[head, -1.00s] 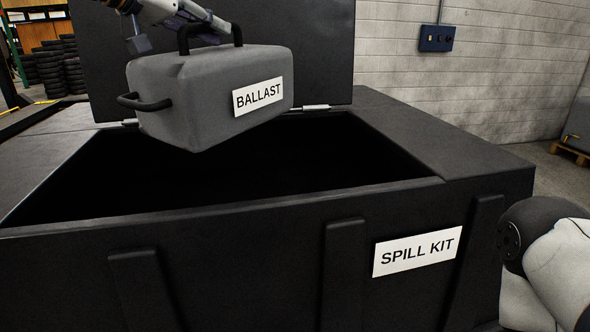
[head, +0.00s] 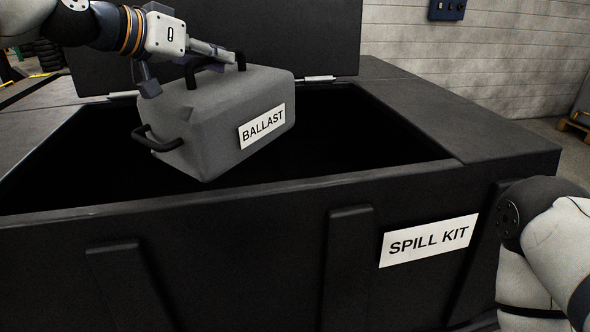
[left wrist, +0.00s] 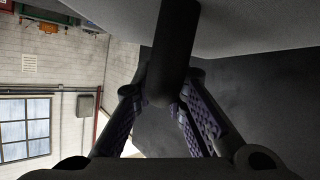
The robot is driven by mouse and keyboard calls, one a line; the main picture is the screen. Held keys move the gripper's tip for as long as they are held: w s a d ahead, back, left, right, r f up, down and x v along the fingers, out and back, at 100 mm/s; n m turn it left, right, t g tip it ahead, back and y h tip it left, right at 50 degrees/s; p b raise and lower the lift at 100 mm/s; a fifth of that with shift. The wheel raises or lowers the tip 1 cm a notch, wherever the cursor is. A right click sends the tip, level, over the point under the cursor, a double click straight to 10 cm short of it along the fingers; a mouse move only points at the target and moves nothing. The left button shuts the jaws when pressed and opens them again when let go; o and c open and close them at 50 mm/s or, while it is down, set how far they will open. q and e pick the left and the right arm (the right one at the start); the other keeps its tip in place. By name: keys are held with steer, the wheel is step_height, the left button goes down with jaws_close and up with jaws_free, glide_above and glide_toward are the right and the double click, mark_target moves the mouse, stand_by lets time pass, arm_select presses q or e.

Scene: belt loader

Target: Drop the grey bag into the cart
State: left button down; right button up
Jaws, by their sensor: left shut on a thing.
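The grey bag (head: 205,125), labelled BALLAST, hangs tilted from its black top handle in my left gripper (head: 212,58). The gripper is shut on that handle, which also shows in the left wrist view (left wrist: 173,50) between the finger pads. The bag is over the opening of a black bin (head: 250,235) labelled SPILL KIT, with its lower corner in front of the dark interior. I cannot tell whether its bottom is below the rim. No cart by that name shows. My right gripper is out of view; only part of my right arm shows at the right.
The bin's raised lid (head: 270,35) stands behind the bag. The bin's wide right ledge (head: 440,115) is bare. A brick wall (head: 520,60) with a blue box (head: 447,9) is behind. The bin's inside is too dark to make out.

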arm_select(q)
steer(key=shift+f, duration=0.3)
steer(key=c, duration=1.6)
jaws_free()
steer(key=shift+o, duration=0.3)
steer(key=shift+s+f, duration=0.1)
steer(key=shift+f, duration=0.4)
steer(key=v, duration=1.1)
steer(key=shift+s+d+r, duration=0.1)
steer(key=shift+d+r, duration=0.05)
steer(key=shift+r, duration=0.1)
steer(key=shift+s+a+r, duration=0.25)
steer(key=shift+s+a, duration=0.05)
steer(key=shift+a, duration=0.1)
